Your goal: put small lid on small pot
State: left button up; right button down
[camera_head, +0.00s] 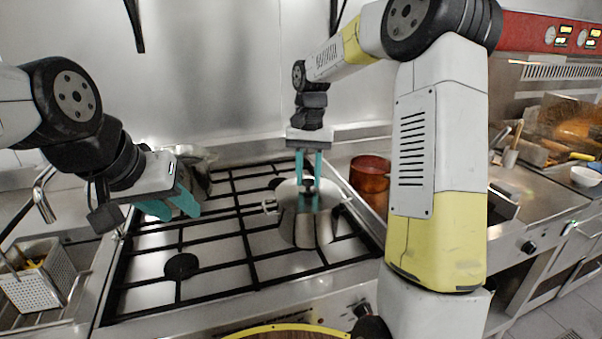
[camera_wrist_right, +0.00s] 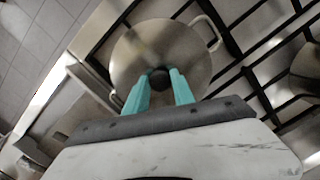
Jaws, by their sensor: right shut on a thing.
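The small steel pot (camera_head: 303,229) stands upright on the right part of the stove. The round steel lid (camera_head: 290,190) lies over its mouth, and I cannot tell whether it rests fully on the rim. My right gripper (camera_head: 308,190) points straight down and is shut on the lid's dark knob. In the right wrist view, the lid (camera_wrist_right: 185,45) fills the pot's opening, with the knob (camera_wrist_right: 160,78) between the fingertips of the right gripper (camera_wrist_right: 160,84). My left gripper (camera_head: 183,213) is open and empty over the stove's left side, apart from the pot.
A black-grated stove (camera_head: 182,266) lies below both grippers. Another metal pot (camera_head: 203,172) stands at the back left, partly hidden by my left gripper. A copper pot (camera_head: 370,174) stands right of the stove. A perforated basket (camera_head: 38,283) is at the left. The front-left grate is clear.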

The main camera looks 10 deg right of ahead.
jog(key=c, duration=1.1)
grip_release()
jog(key=shift+f, duration=0.1)
jog(key=shift+o, duration=0.2)
notch_tip(320, 180, up, 11)
jog(key=w, duration=0.1)
jog(key=s+d+r+n+t, duration=0.1)
jog(key=s+r+t, duration=0.1)
jog(key=s+r, duration=0.35)
jog(key=s+d+f+n+t+y, duration=0.1)
jog(key=s+f+t, duration=0.1)
jog(key=s, duration=0.7)
jog(key=s+d+f+n+t, duration=0.1)
jog(key=s+f+n+t, duration=0.1)
jog(key=s+f, duration=0.3)
jog(key=shift+s+f+t+y, duration=0.35)
jog(key=shift+s+t, duration=0.45)
jog(key=shift+s, duration=1.6)
